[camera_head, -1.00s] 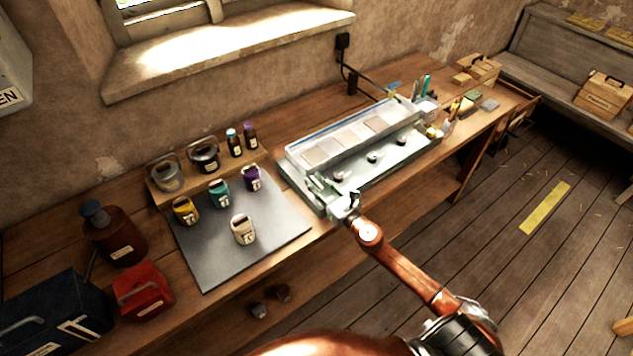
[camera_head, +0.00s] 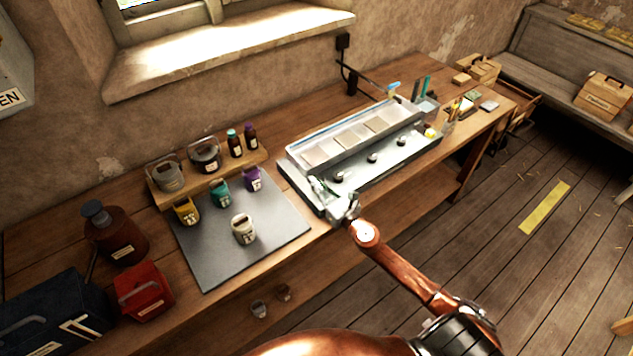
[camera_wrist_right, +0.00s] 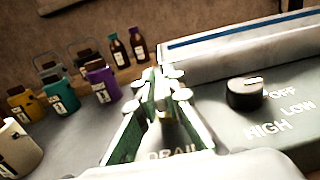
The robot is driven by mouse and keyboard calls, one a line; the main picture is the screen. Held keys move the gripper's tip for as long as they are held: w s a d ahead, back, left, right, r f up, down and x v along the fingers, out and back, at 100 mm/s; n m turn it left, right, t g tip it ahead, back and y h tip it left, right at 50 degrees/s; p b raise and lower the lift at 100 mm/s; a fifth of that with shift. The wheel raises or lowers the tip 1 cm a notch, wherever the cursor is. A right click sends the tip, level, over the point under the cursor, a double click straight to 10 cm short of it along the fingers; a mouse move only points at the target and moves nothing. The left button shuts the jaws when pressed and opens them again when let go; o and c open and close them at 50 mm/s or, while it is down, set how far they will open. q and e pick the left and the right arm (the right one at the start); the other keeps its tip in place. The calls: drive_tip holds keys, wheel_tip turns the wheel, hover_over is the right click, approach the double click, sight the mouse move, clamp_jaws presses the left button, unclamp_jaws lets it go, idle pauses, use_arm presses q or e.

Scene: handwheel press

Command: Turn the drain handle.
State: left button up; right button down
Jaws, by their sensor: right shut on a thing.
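The long metal unit (camera_head: 395,158) with a pale-lidded tray on top stands on the workbench. My right gripper (camera_head: 318,187) is at its left front end. In the right wrist view, the green-sided fingers of my right gripper (camera_wrist_right: 163,88) are shut on the drain handle, with the partly covered "DRAIN" lettering (camera_wrist_right: 172,153) just below them. The handle itself is mostly hidden between the fingers, so its angle cannot be told. My left gripper is not in view.
A black knob (camera_wrist_right: 245,93) marked OFF, LOW, HIGH is right of the fingers. Several small labelled pots stand left on a grey mat (camera_head: 215,262) and wooden riser (camera_head: 167,199). A red box (camera_head: 142,291) is at front left. The floor (camera_head: 560,290) at right is mostly clear.

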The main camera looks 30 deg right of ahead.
drive_tip(key=m+h+p, duration=0.1)
drive_tip(key=h+p, duration=0.1)
drive_tip(key=m+h+p, duration=0.1)
drive_tip(key=h+p, duration=0.1)
drive_tip(key=m+h+p, duration=0.2)
drive_tip(key=shift+a+r+g+h+p, duration=0.15)
drive_tip(key=shift+r+g+h+p, duration=0.15)
drive_tip(key=shift+g, duration=0.1)
drive_tip(key=shift+m+g+h+p, duration=0.3)
drive_tip(key=shift+m+h, duration=0.2)
drive_tip(key=shift+h, duration=0.1)
drive_tip(key=m+h, duration=0.1)
drive_tip(key=g+h, duration=0.1)
drive_tip(key=m+h, duration=0.1)
drive_tip(key=shift+f+m+g+h, duration=0.25)
drive_tip(key=shift+m+g+h, duration=0.05)
drive_tip(key=shift+g, duration=0.1)
drive_tip(key=shift+m+g+h, duration=1.9)
drive_tip(key=shift+g+h, duration=0.2)
drive_tip(key=shift+g, duration=0.3)
drive_tip(key=c, duration=2)
unclamp_jaws()
drive_tip(key=shift+c, duration=0.2)
drive_tip(key=shift+s, duration=0.1)
